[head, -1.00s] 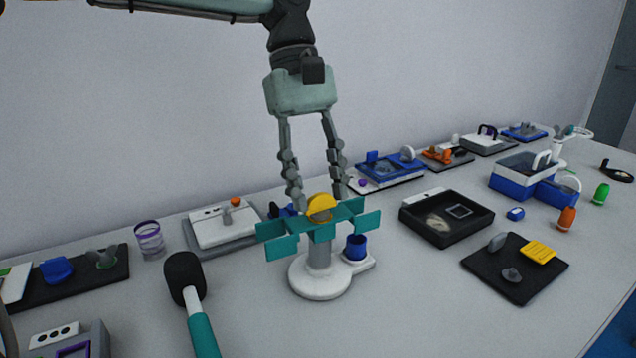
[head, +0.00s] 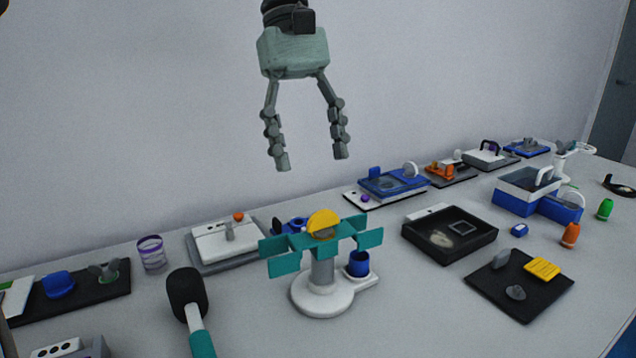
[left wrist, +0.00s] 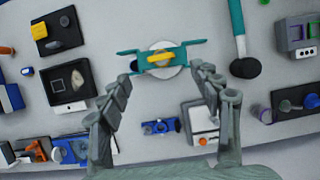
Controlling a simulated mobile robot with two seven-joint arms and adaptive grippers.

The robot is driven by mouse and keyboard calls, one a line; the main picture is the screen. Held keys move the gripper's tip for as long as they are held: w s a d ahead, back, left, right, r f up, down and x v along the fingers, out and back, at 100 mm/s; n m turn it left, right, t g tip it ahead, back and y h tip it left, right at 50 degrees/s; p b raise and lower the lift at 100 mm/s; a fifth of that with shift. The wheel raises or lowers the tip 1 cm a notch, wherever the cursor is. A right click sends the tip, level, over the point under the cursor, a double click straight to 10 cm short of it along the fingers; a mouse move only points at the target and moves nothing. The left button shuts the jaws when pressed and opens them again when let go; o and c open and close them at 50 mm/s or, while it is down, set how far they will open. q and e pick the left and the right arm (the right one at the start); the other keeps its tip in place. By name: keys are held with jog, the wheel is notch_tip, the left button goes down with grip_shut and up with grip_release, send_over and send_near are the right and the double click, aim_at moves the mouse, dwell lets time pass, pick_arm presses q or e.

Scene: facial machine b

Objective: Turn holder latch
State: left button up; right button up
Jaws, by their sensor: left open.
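The holder (head: 321,285) stands upright on the table, with a round white base, a grey post and teal panels spread at its top. A yellow half-round latch (head: 323,222) sits on top of it in the middle. A blue cup (head: 358,263) is on the right of its base. In the left wrist view the yellow latch (left wrist: 160,58) lies across the teal top, beyond the fingertips. My left gripper (head: 312,163) is open and empty, above the holder and clear of the latch. It also shows in the left wrist view (left wrist: 162,78). My right gripper is not in view.
A black-headed, teal-handled tool (head: 186,290) lies left of the holder. A white device (head: 225,243) and a purple-rimmed cup (head: 151,253) stand behind it. A black tray (head: 450,235) is to the right. Front table around the base is mostly clear.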

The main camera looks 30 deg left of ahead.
pick_arm(q)
jog(key=shift+v, duration=2.4)
jog(key=shift+f, duration=0.1)
